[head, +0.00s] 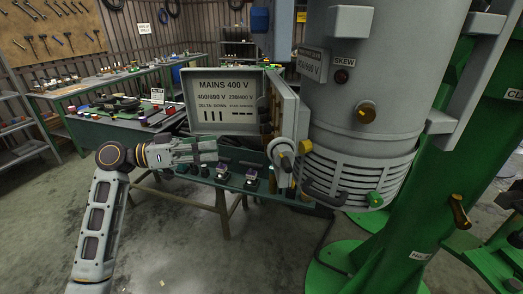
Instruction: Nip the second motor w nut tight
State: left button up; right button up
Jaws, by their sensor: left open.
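The grey motor (385,85) stands upright at the right. Its terminal box (290,115) is on the motor's left side, seen nearly edge-on, with the lid (220,88) swung open to the left and marked "MAINS 400 V". Small brass and dark parts (267,115) show at the box's opening. I cannot pick out the second w nut among them. My left gripper (212,150) is open, below the lid and left of the box, apart from both, with nothing seen between its fingers. My right gripper is not in view.
A green bench (230,182) with small parts stands below the box. A grey cable gland (281,158) juts beneath the box. The green machine column (440,190) fills the right. Other workbenches (120,78) stand behind at left.

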pick_arm(q)
jog(key=m, duration=0.1)
jog(key=s+m+g, duration=0.1)
jog(key=shift+s+d+f+m, duration=0.1)
jog(key=shift+s+f+m, duration=0.1)
jog(key=shift+s+m, duration=0.15)
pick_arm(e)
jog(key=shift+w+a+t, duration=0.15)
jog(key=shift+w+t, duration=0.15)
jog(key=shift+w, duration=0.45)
pick_arm(q)
jog(key=shift+w+d, duration=0.1)
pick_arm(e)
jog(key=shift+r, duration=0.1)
pick_arm(q)
jog(key=w+d+p, duration=0.1)
jog(key=d+p, duration=0.2)
jog(key=d, duration=1)
jog(key=shift+w+d, duration=0.2)
jog(key=shift+w, duration=0.1)
jog(key=shift+c, duration=0.2)
grip_shut()
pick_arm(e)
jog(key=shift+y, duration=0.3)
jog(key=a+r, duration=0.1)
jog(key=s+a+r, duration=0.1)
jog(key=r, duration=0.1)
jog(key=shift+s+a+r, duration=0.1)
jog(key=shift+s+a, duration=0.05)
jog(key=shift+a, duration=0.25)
